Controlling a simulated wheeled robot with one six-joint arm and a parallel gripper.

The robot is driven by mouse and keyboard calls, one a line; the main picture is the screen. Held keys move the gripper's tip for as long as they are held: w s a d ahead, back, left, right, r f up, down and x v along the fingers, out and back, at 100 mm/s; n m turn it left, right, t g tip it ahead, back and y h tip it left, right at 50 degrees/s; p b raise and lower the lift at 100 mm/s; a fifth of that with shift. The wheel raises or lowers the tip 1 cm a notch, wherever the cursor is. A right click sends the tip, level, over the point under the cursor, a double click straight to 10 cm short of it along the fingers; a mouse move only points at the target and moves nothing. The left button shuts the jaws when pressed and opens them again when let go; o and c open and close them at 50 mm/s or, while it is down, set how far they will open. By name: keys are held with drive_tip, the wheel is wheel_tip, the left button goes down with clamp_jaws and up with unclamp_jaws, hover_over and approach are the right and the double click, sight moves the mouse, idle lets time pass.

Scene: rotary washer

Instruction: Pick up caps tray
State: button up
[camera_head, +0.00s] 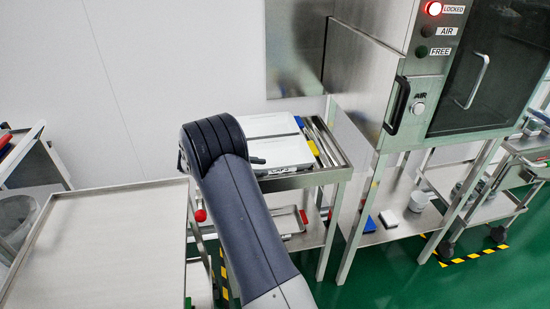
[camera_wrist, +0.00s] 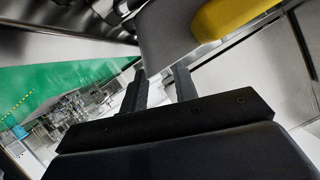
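A smooth grey piece (camera_wrist: 165,40) and a rounded yellow piece (camera_wrist: 228,16) lie close past the fingertips. My arm hides the gripper in the head view.
A bare steel table top (camera_head: 105,240) is at the left. The washer cabinet (camera_head: 400,75), with a lit red LOCKED lamp (camera_head: 433,8), stands right of the trolley. Blue and white blocks (camera_head: 389,218) sit on its lower shelf. Another trolley (camera_head: 480,205) is farther right.

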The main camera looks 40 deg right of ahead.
drive_tip(key=x, duration=0.2)
drive_tip(key=shift+s+d+f, duration=0.1)
drive_tip(key=shift+d, duration=0.1)
drive_tip(key=shift+c, duration=0.3)
clamp_jaws()
